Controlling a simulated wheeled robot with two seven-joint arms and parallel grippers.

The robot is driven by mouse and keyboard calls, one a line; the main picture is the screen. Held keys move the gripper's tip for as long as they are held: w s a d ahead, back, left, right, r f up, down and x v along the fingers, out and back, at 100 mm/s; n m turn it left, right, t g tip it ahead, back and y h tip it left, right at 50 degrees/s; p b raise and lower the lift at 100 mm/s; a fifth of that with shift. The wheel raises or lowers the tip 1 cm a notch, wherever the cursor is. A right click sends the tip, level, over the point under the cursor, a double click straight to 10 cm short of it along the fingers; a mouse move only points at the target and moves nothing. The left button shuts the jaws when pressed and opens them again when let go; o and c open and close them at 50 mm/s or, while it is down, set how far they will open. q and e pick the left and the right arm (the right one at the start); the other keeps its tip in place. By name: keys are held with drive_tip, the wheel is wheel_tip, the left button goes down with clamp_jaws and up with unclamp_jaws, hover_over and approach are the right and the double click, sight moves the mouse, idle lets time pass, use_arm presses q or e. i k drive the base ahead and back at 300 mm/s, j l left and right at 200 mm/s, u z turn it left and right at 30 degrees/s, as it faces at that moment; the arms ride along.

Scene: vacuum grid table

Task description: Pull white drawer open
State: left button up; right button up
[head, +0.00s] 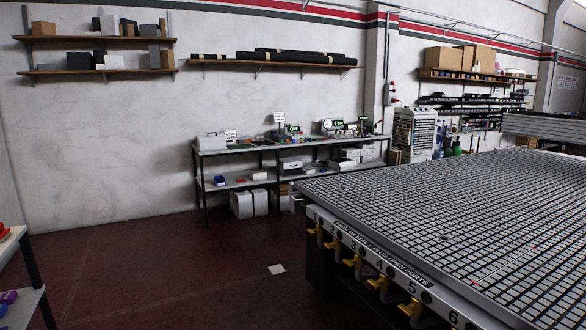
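A tall white cabinet (416,130) that looks like a drawer unit stands against the far wall, right of the workbench. Its front is too small to make out single drawers or whether any is open. White boxes (249,203) sit on the floor under the bench; I cannot tell if they have drawers. Neither of my grippers shows in the head view.
The vacuum grid table (400,258) with yellow valve handles (353,261) fills the right foreground. A long workbench (237,148) lines the wall. A shelf table (22,265) stands at left. Dark red floor (160,265) is open between them, with a white sheet (276,269).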

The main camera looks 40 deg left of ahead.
sight(293, 164)
drive_tip(key=i+j+u, duration=0.25)
drive_tip(key=j+u, duration=0.15)
drive_tip(key=i+j+u, duration=0.8)
drive_tip(key=i+u, duration=0.4)
drive_tip(key=i+j+u, duration=0.1)
drive_tip(key=i+u, duration=0.3)
drive_tip(key=i+j, duration=0.15)
drive_tip(key=i, duration=1.85)
drive_tip(key=i+l+z, duration=0.4)
drive_tip(key=i, duration=0.45)
drive_tip(key=i+z, duration=0.4)
drive_tip(key=i, duration=0.45)
drive_tip(key=i+j+z, duration=0.25)
drive_tip(key=i+z, duration=0.15)
drive_tip(key=i, duration=0.45)
drive_tip(key=i+z, duration=0.4)
drive_tip(key=i, duration=1.35)
